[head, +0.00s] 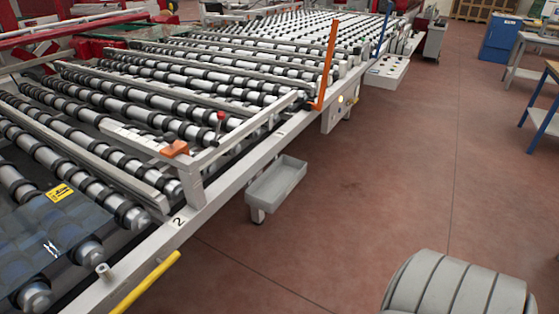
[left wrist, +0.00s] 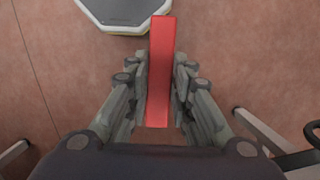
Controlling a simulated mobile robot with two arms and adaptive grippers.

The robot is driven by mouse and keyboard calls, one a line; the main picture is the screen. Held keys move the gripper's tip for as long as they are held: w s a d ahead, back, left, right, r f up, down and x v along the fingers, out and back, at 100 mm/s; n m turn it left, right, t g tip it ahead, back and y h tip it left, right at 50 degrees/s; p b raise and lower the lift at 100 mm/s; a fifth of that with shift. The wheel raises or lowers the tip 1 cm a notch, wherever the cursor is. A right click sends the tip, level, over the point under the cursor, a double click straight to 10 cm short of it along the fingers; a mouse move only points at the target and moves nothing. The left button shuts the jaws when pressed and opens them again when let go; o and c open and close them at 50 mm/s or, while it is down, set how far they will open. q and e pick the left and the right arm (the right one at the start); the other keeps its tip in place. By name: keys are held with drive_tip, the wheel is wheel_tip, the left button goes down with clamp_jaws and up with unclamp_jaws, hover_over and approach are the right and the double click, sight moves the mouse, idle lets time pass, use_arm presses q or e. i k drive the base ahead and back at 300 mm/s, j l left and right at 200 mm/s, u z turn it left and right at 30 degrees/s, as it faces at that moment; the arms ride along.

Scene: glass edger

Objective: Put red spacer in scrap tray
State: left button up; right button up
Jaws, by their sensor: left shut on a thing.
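The red spacer (left wrist: 160,72) is a long red bar in the left wrist view. My left gripper (left wrist: 160,90) is shut on it, with grey fingers pressed on both of its long sides. A grey open tray (head: 278,184), which looks like the scrap tray, sits low beside the conveyor frame in the head view. It looks empty from here. Neither gripper shows in the head view, so I cannot tell how far the spacer is from the tray. My right gripper is not in view.
The roller conveyor (head: 150,90) fills the left of the head view, with an orange upright bar (head: 328,65) and a yellow rail (head: 146,283) along its side. A blue cabinet (head: 499,37) and tables stand at the far right. The floor (head: 390,170) between is clear.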

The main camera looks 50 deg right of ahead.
sight(281, 183)
drive_tip(key=i+l+u, duration=0.15)
drive_tip(key=l, duration=0.8)
drive_tip(key=l+u, duration=0.15)
drive_tip(key=l, duration=0.8)
drive_tip(key=l+u, duration=0.2)
drive_tip(key=l, duration=0.55)
drive_tip(key=l+u, duration=0.25)
drive_tip(key=l, duration=0.55)
drive_tip(key=k+l+u, duration=0.2)
drive_tip(key=l, duration=0.55)
drive_tip(key=l+u, duration=0.15)
drive_tip(key=l, duration=0.35)
drive_tip(key=l+u, duration=0.15)
drive_tip(key=l, duration=0.3)
drive_tip(key=k+l+u, duration=0.15)
drive_tip(key=l, duration=0.3)
drive_tip(key=l+u, duration=0.15)
drive_tip(key=l, duration=0.35)
drive_tip(key=k+l+u, duration=0.1)
drive_tip(key=l, duration=0.35)
drive_tip(key=l+u, duration=0.15)
drive_tip(key=l, duration=1)
drive_tip(key=i, duration=0.25)
